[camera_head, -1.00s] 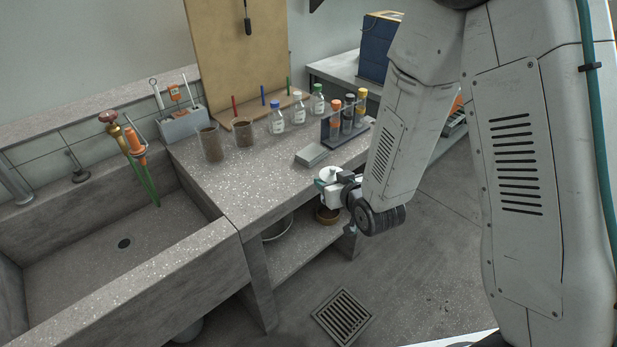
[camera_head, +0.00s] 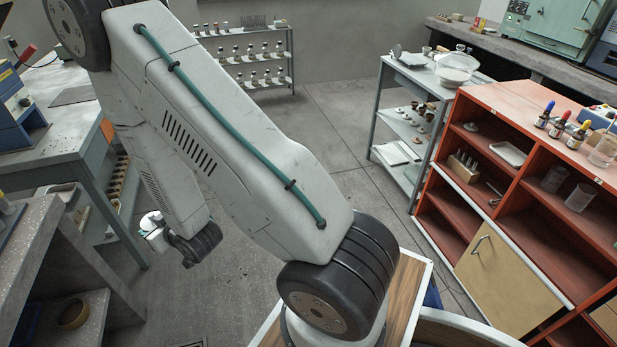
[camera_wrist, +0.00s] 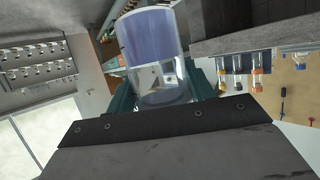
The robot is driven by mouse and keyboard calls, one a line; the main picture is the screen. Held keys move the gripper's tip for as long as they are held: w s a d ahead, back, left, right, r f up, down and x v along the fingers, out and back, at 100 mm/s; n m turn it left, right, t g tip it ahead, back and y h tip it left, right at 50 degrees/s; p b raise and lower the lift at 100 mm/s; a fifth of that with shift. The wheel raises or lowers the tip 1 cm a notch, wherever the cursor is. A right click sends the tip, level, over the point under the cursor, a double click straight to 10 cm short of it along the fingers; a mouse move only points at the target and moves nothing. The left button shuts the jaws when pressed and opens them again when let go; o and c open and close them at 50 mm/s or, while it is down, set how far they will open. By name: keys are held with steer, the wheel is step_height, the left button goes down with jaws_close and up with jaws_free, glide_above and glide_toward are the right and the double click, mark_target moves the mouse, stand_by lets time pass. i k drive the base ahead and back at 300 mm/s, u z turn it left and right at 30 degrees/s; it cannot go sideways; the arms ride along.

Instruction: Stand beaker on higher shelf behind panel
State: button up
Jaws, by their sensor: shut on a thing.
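In the wrist view a clear glass beaker (camera_wrist: 150,45) with a bluish tint sits between the teal fingers of my gripper (camera_wrist: 165,95), which is shut on it. In the head view my gripper (camera_head: 152,226) is low at the left, over the floor between the benches, with the beaker small and hard to make out there. An orange-red shelf unit (camera_head: 470,107) stands at the right. A tan panel (camera_head: 497,268) with a handle covers part of its lower front. Shelf space shows above the panel; what is behind the panel is hidden.
Dropper bottles (camera_head: 556,128) stand on top. A grey trolley (camera_head: 408,75) is behind it. Open floor (camera_head: 310,130) lies between.

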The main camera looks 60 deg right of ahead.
mark_target(454, 213)
steer(key=z, duration=1.15)
steer(key=i, duration=1.45)
steer(key=z, duration=2.65)
